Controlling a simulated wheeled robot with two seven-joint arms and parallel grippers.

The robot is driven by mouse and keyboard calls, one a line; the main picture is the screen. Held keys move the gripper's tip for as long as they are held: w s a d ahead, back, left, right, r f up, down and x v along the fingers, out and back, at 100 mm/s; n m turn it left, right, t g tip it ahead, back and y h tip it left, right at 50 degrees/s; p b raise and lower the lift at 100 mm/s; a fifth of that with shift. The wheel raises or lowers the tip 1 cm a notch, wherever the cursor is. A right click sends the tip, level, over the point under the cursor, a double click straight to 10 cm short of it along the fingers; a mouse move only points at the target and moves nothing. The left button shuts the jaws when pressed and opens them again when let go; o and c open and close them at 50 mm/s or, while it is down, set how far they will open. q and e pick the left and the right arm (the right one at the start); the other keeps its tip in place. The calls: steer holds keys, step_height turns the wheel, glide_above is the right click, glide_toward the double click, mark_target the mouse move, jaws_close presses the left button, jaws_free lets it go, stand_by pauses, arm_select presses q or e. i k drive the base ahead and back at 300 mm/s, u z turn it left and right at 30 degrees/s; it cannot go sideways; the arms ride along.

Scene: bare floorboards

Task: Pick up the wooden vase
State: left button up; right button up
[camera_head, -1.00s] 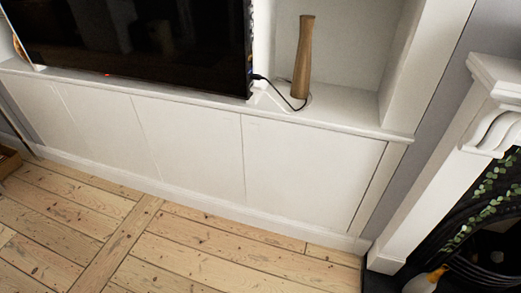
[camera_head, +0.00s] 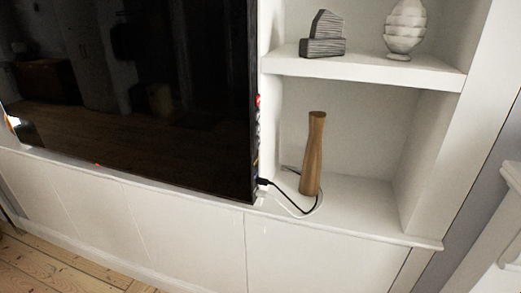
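The wooden vase (camera_head: 312,155) is tall, slim and brown, with a narrow neck. It stands upright on the white cabinet top (camera_head: 365,212), inside the lower open alcove, just right of the television. A black cable curves across the cabinet top close to its base. Neither of my grippers shows in the head view.
The large black television (camera_head: 130,90) stands left of the vase. A black cable (camera_head: 294,201) runs from it. A white shelf (camera_head: 370,69) above the vase bears a grey ornament (camera_head: 323,38) and a pale ribbed vase (camera_head: 404,30). Cabinet top right of the vase is clear.

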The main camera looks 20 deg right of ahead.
mark_target(310, 174)
steer(key=u, duration=0.15)
steer(key=i, duration=0.9)
steer(key=z, duration=0.25)
